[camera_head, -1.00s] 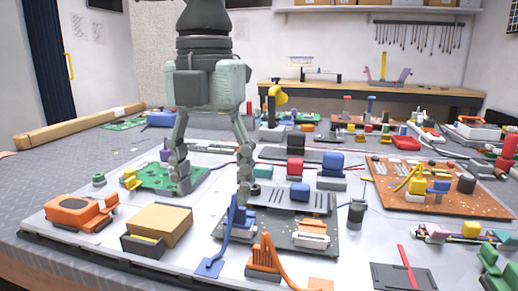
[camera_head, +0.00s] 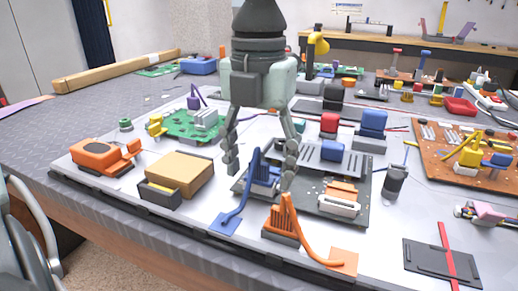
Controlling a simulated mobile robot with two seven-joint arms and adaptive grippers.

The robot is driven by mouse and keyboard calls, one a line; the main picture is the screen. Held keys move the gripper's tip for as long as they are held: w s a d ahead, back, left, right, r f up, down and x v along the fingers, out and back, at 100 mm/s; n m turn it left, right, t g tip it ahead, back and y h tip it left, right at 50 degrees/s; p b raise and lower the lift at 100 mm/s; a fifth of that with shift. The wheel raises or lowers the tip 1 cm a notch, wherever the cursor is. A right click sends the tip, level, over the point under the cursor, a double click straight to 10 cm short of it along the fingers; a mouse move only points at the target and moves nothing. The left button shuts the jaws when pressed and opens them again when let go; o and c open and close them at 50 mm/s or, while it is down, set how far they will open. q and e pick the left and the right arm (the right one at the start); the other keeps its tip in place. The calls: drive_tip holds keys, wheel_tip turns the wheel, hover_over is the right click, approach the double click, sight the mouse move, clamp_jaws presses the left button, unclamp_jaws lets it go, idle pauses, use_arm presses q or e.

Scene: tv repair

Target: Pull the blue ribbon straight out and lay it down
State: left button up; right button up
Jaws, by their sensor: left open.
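The blue ribbon (camera_head: 240,205) curves down from a blue connector (camera_head: 262,172) on a dark circuit board (camera_head: 350,204) to a flat blue end on the white work surface. My left gripper (camera_head: 260,165) comes down from above, open, with one finger left of the blue connector and the other just right of it. I cannot tell whether either finger touches the ribbon. My right gripper is not in view.
An orange ribbon (camera_head: 307,243) stands just right of the blue one. A brown box (camera_head: 180,175) and an orange device (camera_head: 104,157) are to the left. A black cylinder (camera_head: 395,182) is to the right.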

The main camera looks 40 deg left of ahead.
sight(259, 162)
use_arm(q)
drive_tip(key=shift+c, duration=0.3)
drive_tip(key=c, duration=1.1)
drive_tip(key=shift+r+p, duration=1.2)
drive_tip(key=shift+r, duration=1)
drive_tip(key=shift+c, duration=0.2)
drive_tip(key=shift+s+f+b, duration=0.2)
drive_tip(key=shift+s+b, duration=0.15)
drive_tip(key=shift+s, duration=0.05)
drive_tip(key=shift+s+a, duration=0.1)
drive_tip(key=shift+s, duration=0.25)
